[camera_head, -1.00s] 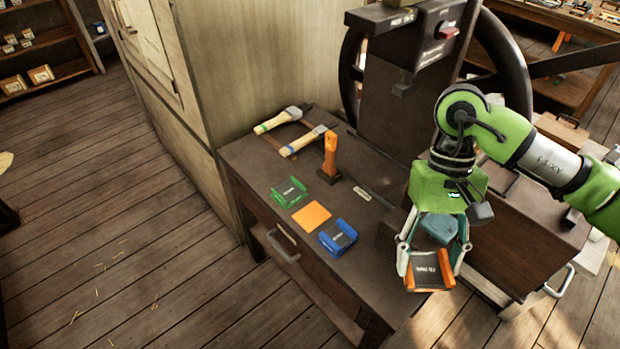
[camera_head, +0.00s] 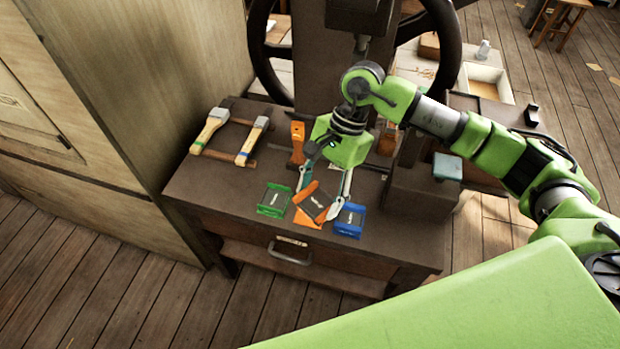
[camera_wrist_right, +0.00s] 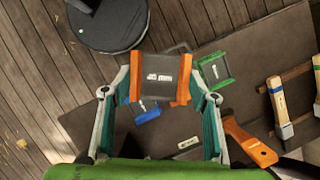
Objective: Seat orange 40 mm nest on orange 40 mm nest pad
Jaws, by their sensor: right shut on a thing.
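The orange 40 mm nest (camera_head: 313,203), with a dark middle and raised orange sides, is held by my right gripper (camera_head: 319,197). The nest looks turned relative to the row of nests on the bench. In the right wrist view the nest (camera_wrist_right: 161,80) sits between the two teal fingers. The orange nest pad (camera_head: 304,221) shows only as a strip below the nest; the rest is hidden. The nest is over the pad, but I cannot tell the height of any gap. My left gripper is not in view.
A green nest (camera_head: 274,199) lies just left of the orange one, and a blue nest (camera_head: 349,220) just right. Two wooden-handled tools (camera_head: 210,130) lie at the bench's left. A teal block (camera_head: 447,167) is at right.

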